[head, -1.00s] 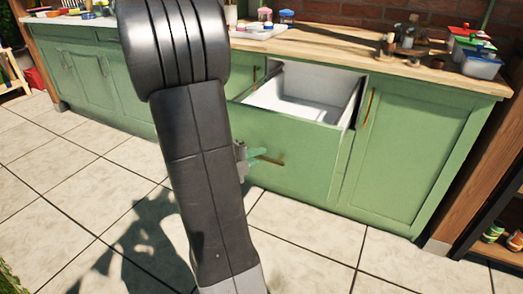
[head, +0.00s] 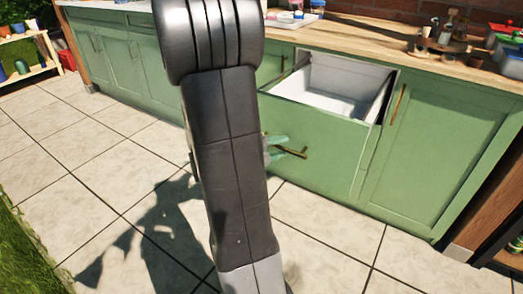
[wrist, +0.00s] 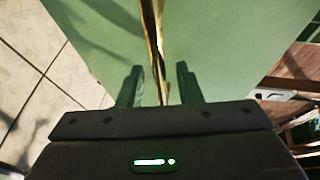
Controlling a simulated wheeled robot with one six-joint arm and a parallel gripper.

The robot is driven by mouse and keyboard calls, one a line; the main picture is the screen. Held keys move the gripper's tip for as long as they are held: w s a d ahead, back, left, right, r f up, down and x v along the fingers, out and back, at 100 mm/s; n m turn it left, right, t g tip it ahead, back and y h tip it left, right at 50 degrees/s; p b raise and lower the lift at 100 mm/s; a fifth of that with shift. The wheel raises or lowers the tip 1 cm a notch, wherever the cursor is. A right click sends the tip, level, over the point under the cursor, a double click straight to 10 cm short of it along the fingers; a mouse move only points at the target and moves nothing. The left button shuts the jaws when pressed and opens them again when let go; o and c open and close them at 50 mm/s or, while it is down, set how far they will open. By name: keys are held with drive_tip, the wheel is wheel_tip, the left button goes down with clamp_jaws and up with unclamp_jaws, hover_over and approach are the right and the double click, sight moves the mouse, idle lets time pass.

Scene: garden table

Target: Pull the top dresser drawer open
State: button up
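The top drawer (head: 325,135) of the green dresser stands pulled out. Its white, empty-looking inside shows in the head view, and its tall green front carries a brass bar handle (head: 298,154). My gripper (head: 277,146) is at this handle, with my arm hiding the drawer's left part. In the wrist view, the handle (wrist: 153,35) runs between the two green fingers of my gripper (wrist: 159,85). The fingers are apart, with a gap on each side of the handle, so the gripper is open around it.
A green cupboard door (head: 435,145) with a vertical brass handle is right of the drawer. The wooden countertop (head: 370,45) holds bottles, jars and containers. A wooden shelf post (head: 485,215) stands at the right. The tiled floor (head: 120,180) in front is clear, with grass at the left.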

drive_tip(key=p+v, duration=0.3)
drive_tip(key=v, duration=1)
drive_tip(key=shift+a+r, duration=0.1)
drive_tip(key=b+x, duration=0.3)
drive_tip(key=x, duration=1)
drive_tip(key=shift+w+d, duration=0.15)
drive_tip(key=shift+d, duration=0.2)
drive_tip(key=shift+a, duration=0.1)
